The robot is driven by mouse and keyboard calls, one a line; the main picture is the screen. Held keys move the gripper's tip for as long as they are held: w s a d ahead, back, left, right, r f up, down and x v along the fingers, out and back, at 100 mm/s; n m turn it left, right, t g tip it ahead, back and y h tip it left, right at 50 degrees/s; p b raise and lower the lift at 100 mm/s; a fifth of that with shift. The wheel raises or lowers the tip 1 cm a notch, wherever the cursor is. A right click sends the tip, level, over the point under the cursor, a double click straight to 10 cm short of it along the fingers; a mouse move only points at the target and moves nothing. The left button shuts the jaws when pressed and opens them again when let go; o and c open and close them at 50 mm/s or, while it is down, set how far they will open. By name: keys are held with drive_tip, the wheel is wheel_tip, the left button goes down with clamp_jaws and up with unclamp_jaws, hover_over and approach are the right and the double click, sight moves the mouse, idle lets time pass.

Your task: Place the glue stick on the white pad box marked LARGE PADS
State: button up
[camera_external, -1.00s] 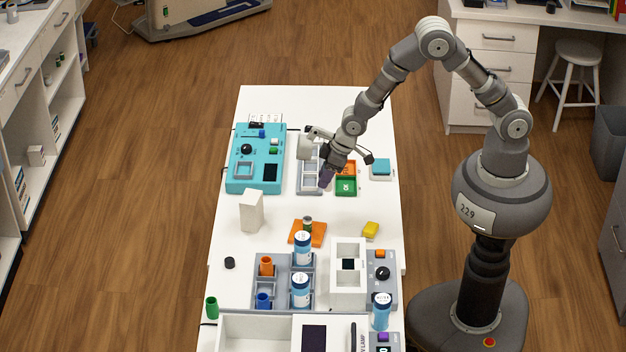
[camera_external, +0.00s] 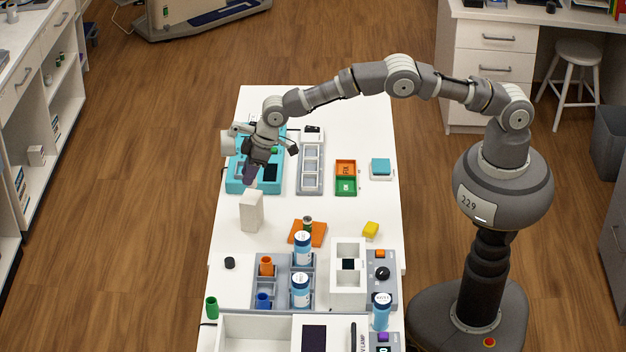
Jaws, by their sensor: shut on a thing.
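My gripper (camera_external: 251,172) is shut on a small purple cylinder, taken to be the glue stick (camera_external: 250,177); it is mostly hidden between the fingers. It hangs pointing down, just above and behind a white upright box (camera_external: 251,212). This box stands alone on the left of the white table and is probably the pad box; no lettering can be read on it. I cannot tell whether the cylinder touches the box top, as the gap looks very small.
A teal device (camera_external: 240,184) lies behind the box, partly under my gripper. An orange pad (camera_external: 300,235) with a small bottle is to the right. A grey rack (camera_external: 283,300) with bottles stands in front.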

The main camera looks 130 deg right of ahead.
drive_tip(key=shift+w+d, duration=0.2)
drive_tip(key=shift+w, duration=0.05)
drive_tip(key=shift+f+b, duration=0.6)
drive_tip(key=shift+f, duration=1.15)
drive_tip(key=shift+f, duration=0.15)
drive_tip(key=o, duration=1)
